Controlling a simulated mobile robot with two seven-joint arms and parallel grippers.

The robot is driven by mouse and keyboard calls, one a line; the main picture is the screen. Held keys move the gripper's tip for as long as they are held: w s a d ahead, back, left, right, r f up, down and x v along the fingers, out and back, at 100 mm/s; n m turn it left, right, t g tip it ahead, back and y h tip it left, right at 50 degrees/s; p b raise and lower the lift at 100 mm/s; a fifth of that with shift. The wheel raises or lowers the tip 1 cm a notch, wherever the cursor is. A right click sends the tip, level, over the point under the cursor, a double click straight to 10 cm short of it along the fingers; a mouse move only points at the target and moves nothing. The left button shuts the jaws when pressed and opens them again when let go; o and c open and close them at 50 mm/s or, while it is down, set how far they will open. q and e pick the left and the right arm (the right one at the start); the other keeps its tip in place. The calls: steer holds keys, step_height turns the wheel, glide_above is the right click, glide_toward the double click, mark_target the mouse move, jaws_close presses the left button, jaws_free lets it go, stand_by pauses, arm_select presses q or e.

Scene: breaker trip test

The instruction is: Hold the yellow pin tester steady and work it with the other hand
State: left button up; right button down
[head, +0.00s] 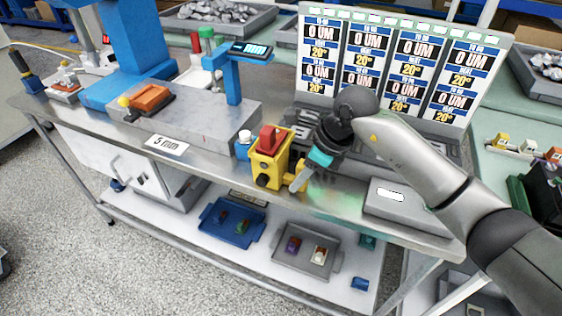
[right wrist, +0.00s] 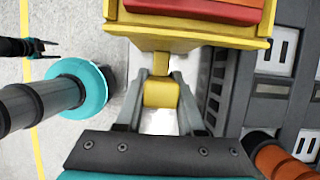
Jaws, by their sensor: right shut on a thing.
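The yellow pin tester (head: 268,158), with a red top (head: 270,139), stands upright near the front edge of the steel bench. My right gripper (head: 296,181) is at its right side, shut on the yellow knob that sticks out there. In the right wrist view the yellow knob (right wrist: 160,93) sits between the two grey fingers, with the tester's body (right wrist: 190,30) just beyond it. My left gripper (right wrist: 50,48) shows small and dark at the left of the right wrist view, its fingers apart and empty, away from the tester. It is not in the head view.
A blue press with a display (head: 249,50) and a grey block (head: 205,120) stand left of the tester. A sign board (head: 390,65) rises behind, and a grey box (head: 395,200) lies to the right. Blue (head: 215,235) and grey (head: 290,262) trays are on the shelf below.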

arm_select(q)
jaws_close()
stand_by(1.4)
steer(key=shift+d, duration=0.1)
